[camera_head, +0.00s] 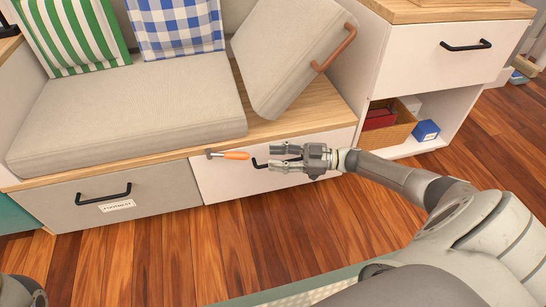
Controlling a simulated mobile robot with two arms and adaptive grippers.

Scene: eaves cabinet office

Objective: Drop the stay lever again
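The stay lever (236,155), with an orange grip and a grey metal end at its left, lies nearly level along the front edge of the wooden bench top. My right gripper (272,157) reaches in from the right and points left. Its two fingers are apart with nothing seen between them. Its fingertips are a little to the right of the orange grip's end, with a small gap in the picture. The gripper partly hides a black drawer handle (259,164) behind it. My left gripper is not in view; only a grey part of me shows at the lower left corner.
A grey seat cushion (130,105) lies on the bench; another (285,50) with a brown handle (335,48) is tilted up. A labelled grey drawer (150,192) is below left. A white cabinet (425,65) stands at right. The wooden floor (180,260) in front is clear.

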